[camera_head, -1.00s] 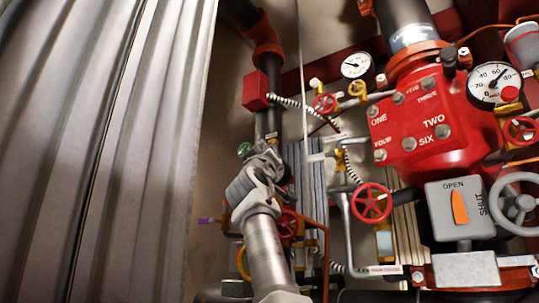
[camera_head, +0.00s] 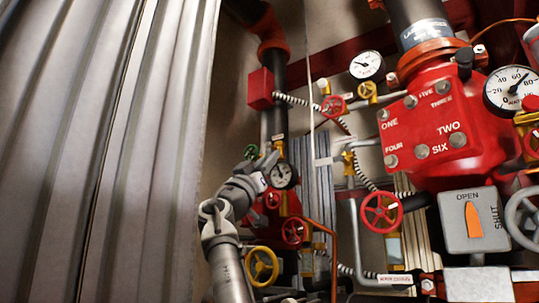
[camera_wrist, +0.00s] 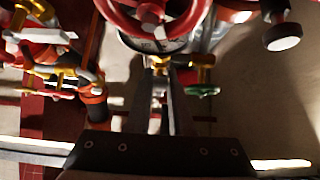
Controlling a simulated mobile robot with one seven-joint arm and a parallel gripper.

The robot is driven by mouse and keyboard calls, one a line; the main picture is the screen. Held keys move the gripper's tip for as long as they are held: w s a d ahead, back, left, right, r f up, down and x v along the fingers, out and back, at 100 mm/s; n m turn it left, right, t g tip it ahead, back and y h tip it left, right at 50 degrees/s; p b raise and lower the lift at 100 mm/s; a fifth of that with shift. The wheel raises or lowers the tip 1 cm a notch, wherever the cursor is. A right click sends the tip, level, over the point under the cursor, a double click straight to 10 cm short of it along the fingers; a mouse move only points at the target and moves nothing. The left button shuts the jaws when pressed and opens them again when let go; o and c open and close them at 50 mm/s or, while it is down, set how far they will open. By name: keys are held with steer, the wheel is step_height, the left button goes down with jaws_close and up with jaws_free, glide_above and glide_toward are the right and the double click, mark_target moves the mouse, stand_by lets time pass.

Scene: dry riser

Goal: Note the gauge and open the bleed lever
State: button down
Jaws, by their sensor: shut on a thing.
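My gripper (camera_wrist: 166,85) points away from the wrist camera, its two fingers close together, with their tips at a brass fitting (camera_wrist: 198,62) behind a gauge. The thing between the tips is small and partly hidden; it looks like the bleed lever, but its position cannot be read. A green handwheel (camera_wrist: 202,90) sits just right of the tips. In the head view, my wrist (camera_head: 240,190) is left of a small white-faced gauge (camera_head: 283,175), whose digits are too small to read. The green handwheel also shows there (camera_head: 251,152); the fingertips are hard to make out.
Red handwheels (camera_head: 381,210) and (camera_head: 295,230) and a yellow one (camera_head: 261,265) crowd the pipework. A red valve body (camera_head: 440,125), a grey OPEN/SHUT box (camera_head: 474,222) and two larger gauges (camera_head: 366,66), (camera_head: 512,90) stand right. A corrugated panel (camera_head: 95,150) fills the left.

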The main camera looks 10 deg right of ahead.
stand_by(0.5)
steer(key=c, duration=0.8)
jaws_free()
steer(key=shift+f, duration=0.1)
